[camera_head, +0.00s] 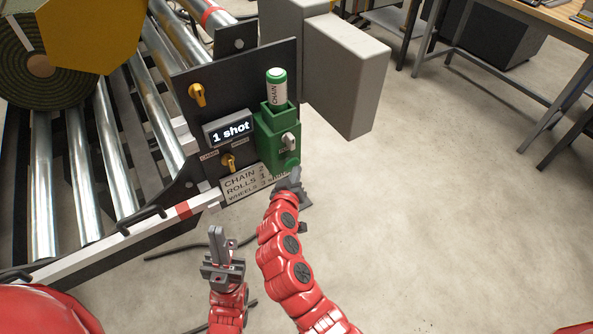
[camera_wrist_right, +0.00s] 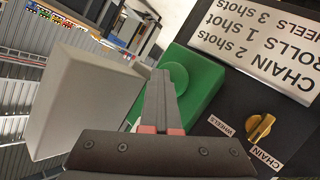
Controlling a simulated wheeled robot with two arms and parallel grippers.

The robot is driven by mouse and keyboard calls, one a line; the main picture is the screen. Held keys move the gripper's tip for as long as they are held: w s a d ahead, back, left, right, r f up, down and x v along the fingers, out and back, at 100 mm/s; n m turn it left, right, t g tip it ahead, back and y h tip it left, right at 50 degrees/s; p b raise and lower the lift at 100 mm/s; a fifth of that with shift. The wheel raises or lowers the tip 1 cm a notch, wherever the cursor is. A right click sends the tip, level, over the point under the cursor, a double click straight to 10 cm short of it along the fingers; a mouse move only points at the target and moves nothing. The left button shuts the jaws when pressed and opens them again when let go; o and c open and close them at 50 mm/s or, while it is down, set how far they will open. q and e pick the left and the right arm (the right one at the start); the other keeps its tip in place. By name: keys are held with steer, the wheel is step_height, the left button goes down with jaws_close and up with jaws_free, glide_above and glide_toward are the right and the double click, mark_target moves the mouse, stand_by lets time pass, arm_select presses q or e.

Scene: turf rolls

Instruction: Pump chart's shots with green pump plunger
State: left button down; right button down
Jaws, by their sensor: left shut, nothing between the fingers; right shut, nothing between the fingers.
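A green pump body (camera_head: 277,136) is mounted on the black panel, with a round green plunger (camera_head: 291,161) low on it; the plunger also shows in the right wrist view (camera_wrist_right: 178,74). A green-capped white cylinder labelled CHAIN (camera_head: 277,88) stands upright on top. The display (camera_head: 230,129) reads "1 shot". The chart (camera_wrist_right: 258,45) reads chain 2, rolls 1, wheels 3 shots. My right gripper (camera_head: 294,176) is shut and empty, its tips just by the plunger; I cannot tell whether they touch. My left gripper (camera_head: 217,235) is shut and empty, below the chart.
A yellow selector knob (camera_wrist_right: 260,128) sits between the WHEELS and CHAIN labels. Another yellow knob (camera_head: 197,95) is higher on the panel. A grey box (camera_head: 345,75) juts out at right. Metal rollers (camera_head: 87,175) and a turf roll (camera_head: 37,60) are at left.

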steer(key=shift+w+a+r, duration=0.1)
steer(key=shift+w+a, duration=0.05)
steer(key=shift+w, duration=0.05)
steer(key=shift+s, duration=0.1)
stand_by(0.4)
steer(key=shift+s+d, duration=1)
steer(key=shift+s, duration=0.3)
steer(key=s+d, duration=0.1)
steer(key=s, duration=0.1)
steer(key=s+d, duration=0.2)
steer(key=shift+b, duration=0.35)
